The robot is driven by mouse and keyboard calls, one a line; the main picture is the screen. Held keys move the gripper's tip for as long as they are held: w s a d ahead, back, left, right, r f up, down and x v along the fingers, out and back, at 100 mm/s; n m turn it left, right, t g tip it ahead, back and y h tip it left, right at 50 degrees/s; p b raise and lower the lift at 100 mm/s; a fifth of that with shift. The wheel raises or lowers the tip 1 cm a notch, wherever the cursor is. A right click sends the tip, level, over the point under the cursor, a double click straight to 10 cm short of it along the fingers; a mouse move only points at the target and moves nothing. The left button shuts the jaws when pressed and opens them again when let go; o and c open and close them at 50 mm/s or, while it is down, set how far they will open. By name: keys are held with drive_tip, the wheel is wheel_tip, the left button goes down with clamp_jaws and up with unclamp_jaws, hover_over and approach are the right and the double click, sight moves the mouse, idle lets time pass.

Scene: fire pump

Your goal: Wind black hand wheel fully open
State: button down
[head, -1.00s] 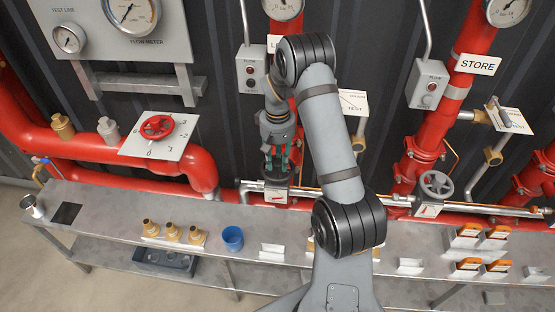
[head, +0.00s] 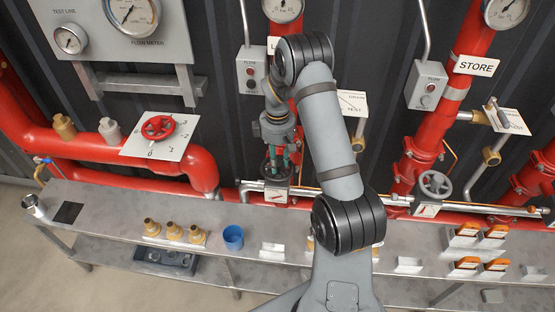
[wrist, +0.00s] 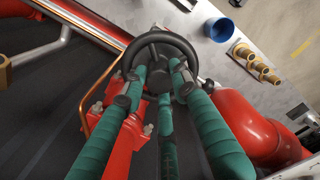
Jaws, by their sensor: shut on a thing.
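The black hand wheel (wrist: 157,42) shows in the wrist view, with its rim and spokes partly covered by my fingers. In the head view it is mostly hidden behind my gripper (head: 276,163), above the small plate with a red mark (head: 276,194). My gripper has three green padded fingers (wrist: 160,84) in the wrist view. Their tips are at the wheel's rim, and they are shut on it.
A red hand wheel (head: 158,128) sits on a numbered plate at left. The bench (head: 110,225) below carries a blue cup (head: 233,237) and brass fittings (head: 174,232).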

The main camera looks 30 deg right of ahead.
drive_tip(key=n+p, duration=0.1)
drive_tip(key=n, duration=0.3)
drive_tip(key=shift+r, duration=0.15)
drive_tip(key=n, duration=0.3)
drive_tip(key=shift+n, duration=0.4)
drive_tip(key=n+p, duration=0.1)
drive_tip(key=n, duration=0.3)
drive_tip(key=n+p, duration=0.1)
drive_tip(key=n, duration=0.3)
drive_tip(key=c, duration=1.5)
unclamp_jaws()
